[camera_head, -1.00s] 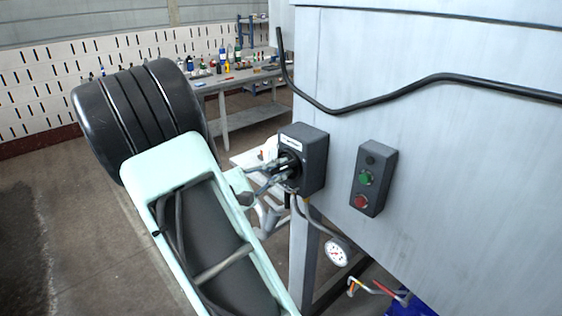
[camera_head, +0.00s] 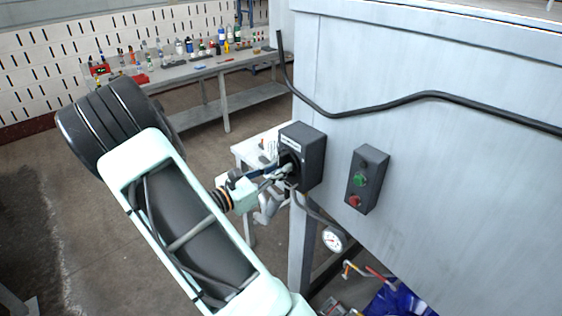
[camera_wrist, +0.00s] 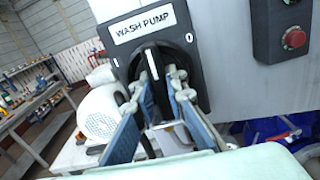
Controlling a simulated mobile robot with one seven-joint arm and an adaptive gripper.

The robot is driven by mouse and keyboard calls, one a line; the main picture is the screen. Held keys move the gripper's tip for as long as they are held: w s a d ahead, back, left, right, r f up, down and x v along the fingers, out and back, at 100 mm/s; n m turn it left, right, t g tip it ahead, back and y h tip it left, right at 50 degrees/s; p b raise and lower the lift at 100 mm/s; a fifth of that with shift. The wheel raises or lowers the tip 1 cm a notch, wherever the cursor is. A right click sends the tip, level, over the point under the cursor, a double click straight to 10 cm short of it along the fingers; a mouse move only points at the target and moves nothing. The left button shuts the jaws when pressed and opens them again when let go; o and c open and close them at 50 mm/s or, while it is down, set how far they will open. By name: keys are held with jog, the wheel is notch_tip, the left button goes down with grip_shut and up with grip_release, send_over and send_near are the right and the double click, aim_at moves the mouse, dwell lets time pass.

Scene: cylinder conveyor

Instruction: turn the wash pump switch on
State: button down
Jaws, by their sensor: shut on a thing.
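The wash pump switch is a dark grey box (camera_head: 312,158) on the left edge of the pale cabinet. In the wrist view the box (camera_wrist: 185,75) bears a white "WASH PUMP" label (camera_wrist: 145,24). Below the label is a black rotary knob (camera_wrist: 151,60) with a white line, standing roughly upright with a slight tilt. My gripper (camera_head: 284,171) reaches the box's front face. In the wrist view its blue-backed fingers (camera_wrist: 160,82) lie on either side of the knob and are shut on it. The fingers hide the knob's lower part.
A control box with green and red buttons (camera_head: 365,180) is on the cabinet (camera_head: 450,160) to the right. A gauge (camera_head: 333,240) hangs below the switch. A small white table (camera_head: 246,151) stands behind my gripper. A workbench (camera_head: 200,70) with bottles is at the back.

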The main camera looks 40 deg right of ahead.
jog(key=shift+n, duration=0.5)
jog(key=c, duration=1.9)
grip_release()
jog(key=shift+c, duration=0.2)
jog(key=s+a, duration=0.1)
jog(key=a, duration=1.1)
